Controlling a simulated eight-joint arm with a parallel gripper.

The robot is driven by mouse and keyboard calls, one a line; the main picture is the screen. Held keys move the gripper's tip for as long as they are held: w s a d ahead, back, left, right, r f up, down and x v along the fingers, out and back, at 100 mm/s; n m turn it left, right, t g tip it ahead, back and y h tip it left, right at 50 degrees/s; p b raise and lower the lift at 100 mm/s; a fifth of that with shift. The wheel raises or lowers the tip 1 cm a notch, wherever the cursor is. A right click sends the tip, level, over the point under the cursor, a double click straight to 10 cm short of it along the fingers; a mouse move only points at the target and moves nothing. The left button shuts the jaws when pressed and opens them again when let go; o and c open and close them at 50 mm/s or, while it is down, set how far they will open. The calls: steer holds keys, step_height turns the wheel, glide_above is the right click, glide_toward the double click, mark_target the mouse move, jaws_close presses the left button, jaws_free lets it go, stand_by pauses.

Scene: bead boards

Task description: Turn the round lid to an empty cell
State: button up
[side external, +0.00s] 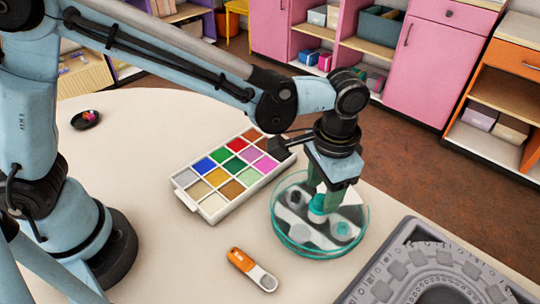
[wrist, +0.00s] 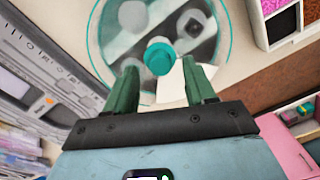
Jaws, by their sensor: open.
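The round lid (side external: 288,229) is a clear disc with a teal rim on a round container with several cells, on the table at the right of the side view. A teal knob (side external: 317,204) stands at its middle. In the wrist view the lid (wrist: 228,42) shows its teal edge, and the knob (wrist: 159,58) sits just ahead of my fingers. My gripper (wrist: 164,90) is open, its two green fingers apart with nothing held. In the side view my gripper (side external: 330,190) is over the lid at the knob; whether the fingers touch it is hard to tell.
A white tray of coloured bead compartments (side external: 205,203) lies left of the lid. An orange and white tool (side external: 252,269) lies in front. A grey board (side external: 400,262) is at the right front. A small black dish (side external: 80,122) stands at the back left.

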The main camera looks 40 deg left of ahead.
steer(key=shift+f, duration=1)
jaws_close()
